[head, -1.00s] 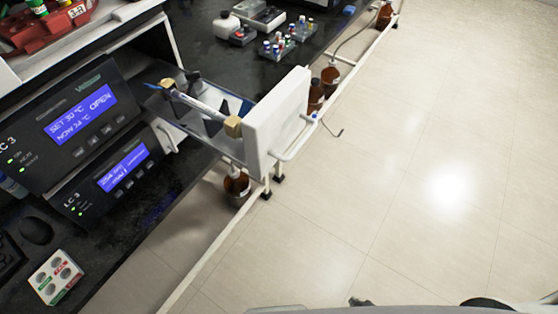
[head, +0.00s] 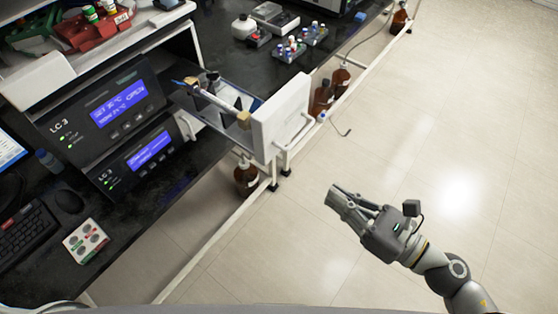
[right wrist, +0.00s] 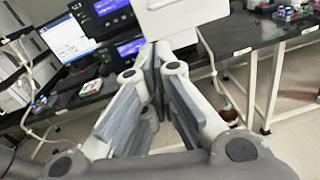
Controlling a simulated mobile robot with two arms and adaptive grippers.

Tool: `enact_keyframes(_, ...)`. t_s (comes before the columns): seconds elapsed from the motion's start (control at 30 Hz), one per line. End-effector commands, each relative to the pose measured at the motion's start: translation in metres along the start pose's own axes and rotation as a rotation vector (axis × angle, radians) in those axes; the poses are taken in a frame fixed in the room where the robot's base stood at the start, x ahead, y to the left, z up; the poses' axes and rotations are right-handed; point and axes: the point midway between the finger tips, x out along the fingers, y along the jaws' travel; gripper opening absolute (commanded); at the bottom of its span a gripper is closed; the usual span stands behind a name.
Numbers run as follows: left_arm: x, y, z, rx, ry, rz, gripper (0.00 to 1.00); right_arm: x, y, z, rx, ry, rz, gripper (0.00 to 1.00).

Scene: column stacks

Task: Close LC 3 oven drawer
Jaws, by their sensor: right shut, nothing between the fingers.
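The LC 3 oven drawer (head: 279,119) is pulled out of its unit, with its white front panel and bar handle facing the aisle. A column with tan end pieces (head: 214,102) lies in the drawer. The LC 3 control panels (head: 122,110) have blue displays. My right gripper (head: 335,194) is shut and empty, over the floor to the lower right of the drawer, apart from it. In the right wrist view its closed fingers (right wrist: 160,60) point toward the white drawer front (right wrist: 183,14), whose top is cut off. My left gripper is not in view.
The black bench (head: 160,210) holds a keyboard (head: 32,226), a mouse and a small button box (head: 86,241). Vial racks (head: 290,50) stand on the bench beyond the drawer. Brown bottles (head: 246,178) stand below the bench edge. The aisle floor is clear.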

Motion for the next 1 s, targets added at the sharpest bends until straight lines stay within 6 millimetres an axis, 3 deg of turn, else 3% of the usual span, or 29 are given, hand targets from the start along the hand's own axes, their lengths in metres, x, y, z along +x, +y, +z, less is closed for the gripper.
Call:
enact_keyframes(0.1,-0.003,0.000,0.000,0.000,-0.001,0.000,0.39,0.000,0.019,0.019,-0.108,-0.008,0.053,0.00)
enact_keyframes(0.37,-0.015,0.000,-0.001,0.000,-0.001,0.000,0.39,0.014,0.024,0.026,-0.137,-0.014,0.063,0.00)
enact_keyframes(1.0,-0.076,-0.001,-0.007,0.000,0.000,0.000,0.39,0.121,0.031,0.028,-0.132,-0.014,0.062,0.00)
